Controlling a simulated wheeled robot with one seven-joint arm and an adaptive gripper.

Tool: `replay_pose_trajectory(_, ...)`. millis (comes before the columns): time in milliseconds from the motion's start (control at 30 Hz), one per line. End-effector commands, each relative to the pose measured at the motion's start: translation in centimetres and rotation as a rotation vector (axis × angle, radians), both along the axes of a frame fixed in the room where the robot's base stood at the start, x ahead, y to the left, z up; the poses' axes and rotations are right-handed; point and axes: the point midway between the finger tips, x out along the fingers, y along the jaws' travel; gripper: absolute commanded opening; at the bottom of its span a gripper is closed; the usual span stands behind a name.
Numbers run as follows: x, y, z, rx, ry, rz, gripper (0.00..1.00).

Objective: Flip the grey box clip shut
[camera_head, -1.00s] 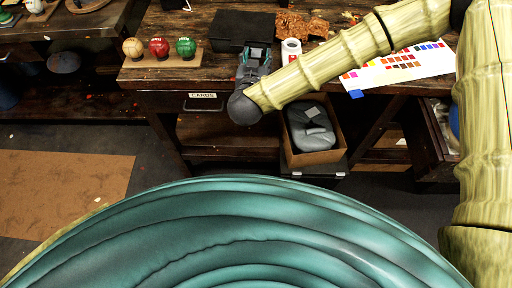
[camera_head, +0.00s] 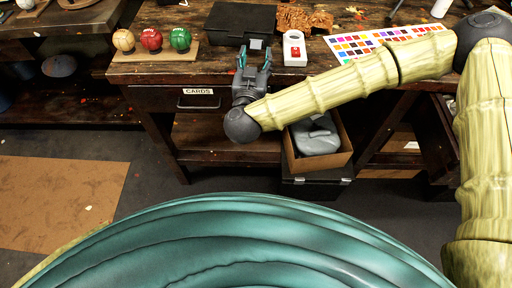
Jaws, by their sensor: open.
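A dark grey, nearly black box (camera_head: 228,18) lies on the workbench at the top centre, and its lid looks closed. A small light grey patch (camera_head: 256,44) shows at its front right edge. It may be the clip, but it is too small to tell its position. My gripper (camera_head: 254,52) is in front of the box at the bench's front edge. Its two teal-tipped fingers are open, point toward the box and stand either side of the light patch. The gripper looks empty. I cannot tell whether it touches the box.
A colour chart (camera_head: 375,42) lies further right. Three leather balls (camera_head: 151,40) sit on a wooden stand at left. A cardboard box (camera_head: 339,153) stands below the bench.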

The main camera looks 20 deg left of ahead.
Motion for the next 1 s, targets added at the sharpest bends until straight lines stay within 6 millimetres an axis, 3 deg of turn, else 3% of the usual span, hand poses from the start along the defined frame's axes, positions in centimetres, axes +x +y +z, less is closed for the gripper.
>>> replay_pose_trajectory(400,-6.2,-1.1,-0.2,-0.002,0.001,0.002,0.5)
replay_pose_trajectory(1000,-7.5,-1.4,-0.4,0.003,0.002,-0.003,0.5)
